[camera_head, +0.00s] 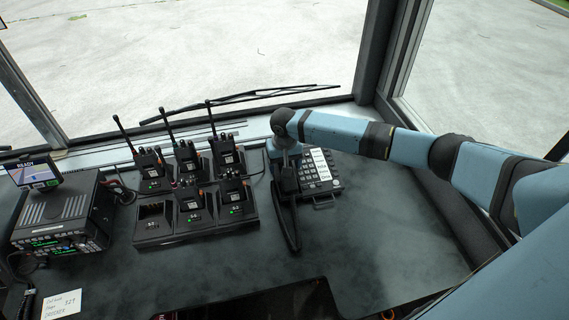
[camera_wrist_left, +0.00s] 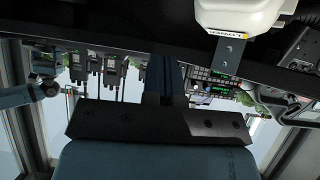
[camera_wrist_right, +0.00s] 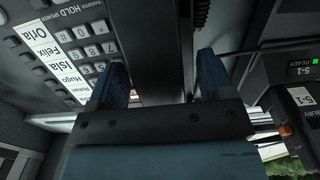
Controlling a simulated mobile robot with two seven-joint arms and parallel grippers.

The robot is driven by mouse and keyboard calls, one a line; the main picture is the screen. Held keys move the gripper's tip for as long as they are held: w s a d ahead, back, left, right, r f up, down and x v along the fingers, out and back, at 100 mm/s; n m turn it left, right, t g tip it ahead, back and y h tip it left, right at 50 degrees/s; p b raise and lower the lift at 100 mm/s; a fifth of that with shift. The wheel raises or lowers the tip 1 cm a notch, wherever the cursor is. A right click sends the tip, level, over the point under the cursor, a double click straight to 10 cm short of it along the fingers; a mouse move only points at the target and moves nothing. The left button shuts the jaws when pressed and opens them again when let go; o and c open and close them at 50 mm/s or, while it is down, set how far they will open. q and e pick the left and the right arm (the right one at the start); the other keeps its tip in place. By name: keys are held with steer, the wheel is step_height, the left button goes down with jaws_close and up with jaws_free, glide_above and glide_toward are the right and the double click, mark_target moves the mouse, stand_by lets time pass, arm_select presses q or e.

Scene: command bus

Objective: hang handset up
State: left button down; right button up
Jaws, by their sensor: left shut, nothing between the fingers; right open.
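The desk phone (camera_head: 322,172) with its keypad and white name labels stands right of the radio chargers. My right gripper (camera_head: 288,180) is above the phone's left side in the head view, pointing down. In the right wrist view its two fingers (camera_wrist_right: 160,82) are apart, with a long dark bar, which looks like the handset (camera_wrist_right: 157,40), between them. Whether they touch it, and how it sits on the cradle, I cannot tell. My left gripper (camera_wrist_left: 167,85) shows only in the left wrist view, shut and empty.
Several handheld radios (camera_head: 190,165) stand in chargers (camera_head: 155,238) left of the phone. A radio unit (camera_head: 62,222) with a small screen (camera_head: 34,172) is at the far left, with a paper note (camera_head: 62,303) in front. The dark desk (camera_head: 390,240) is clear right of the phone.

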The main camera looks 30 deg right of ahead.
step_height(320, 180, up, 14)
stand_by(0.4)
steer(key=shift+f, duration=0.1)
